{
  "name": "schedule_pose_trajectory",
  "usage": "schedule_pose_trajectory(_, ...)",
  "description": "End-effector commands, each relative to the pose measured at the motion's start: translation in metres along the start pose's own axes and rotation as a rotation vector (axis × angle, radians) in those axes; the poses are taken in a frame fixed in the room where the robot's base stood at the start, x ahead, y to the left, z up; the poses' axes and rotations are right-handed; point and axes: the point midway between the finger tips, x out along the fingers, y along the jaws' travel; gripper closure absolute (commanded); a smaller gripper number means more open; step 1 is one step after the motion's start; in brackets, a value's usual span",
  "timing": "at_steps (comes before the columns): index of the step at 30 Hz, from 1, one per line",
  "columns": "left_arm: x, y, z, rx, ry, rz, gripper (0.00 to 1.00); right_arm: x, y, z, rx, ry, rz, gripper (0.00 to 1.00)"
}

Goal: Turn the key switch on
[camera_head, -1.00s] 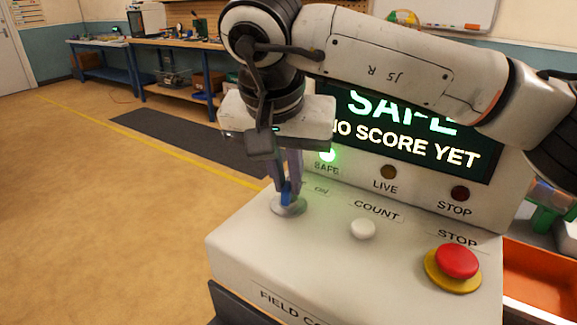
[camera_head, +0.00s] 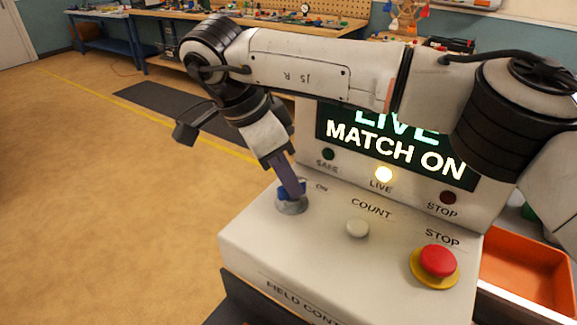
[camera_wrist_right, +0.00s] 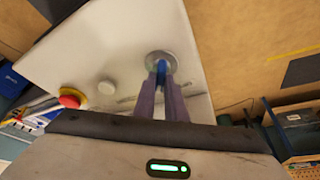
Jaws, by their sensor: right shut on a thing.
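The key switch (camera_head: 291,205) is a blue key on a round silver base at the left of the white control box (camera_head: 250,240), beside the ON label. My right gripper (camera_head: 291,188) is tilted and its purple-grey fingers are shut on the blue key. In the right wrist view the fingers (camera_wrist_right: 162,82) lie on both sides of the blue key (camera_wrist_right: 161,70), over its silver base. The screen (camera_head: 395,145) reads "LIVE MATCH ON". My left gripper is not in view.
A white COUNT button (camera_head: 357,228) and a red STOP button (camera_head: 438,262) on a yellow ring stand to the right on the box. An orange tray (camera_head: 525,275) lies right of the box. Open floor lies to the left.

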Motion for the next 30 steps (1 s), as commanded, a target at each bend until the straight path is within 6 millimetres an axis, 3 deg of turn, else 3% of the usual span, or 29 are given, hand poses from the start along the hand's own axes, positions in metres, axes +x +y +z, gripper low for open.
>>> schedule_pose_trajectory(12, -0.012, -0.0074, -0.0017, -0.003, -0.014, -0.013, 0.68, -0.0015, -0.0017, 0.0, 0.18, -0.002, 0.074, 1.0)
schedule_pose_trajectory(29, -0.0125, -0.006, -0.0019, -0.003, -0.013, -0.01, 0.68, -0.0004, -0.0019, 0.0002, 0.208, -0.003, 0.085, 1.0)
schedule_pose_trajectory(30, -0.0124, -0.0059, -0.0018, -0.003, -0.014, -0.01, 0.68, -0.0004, -0.0019, 0.0002, 0.208, -0.003, 0.085, 0.86)
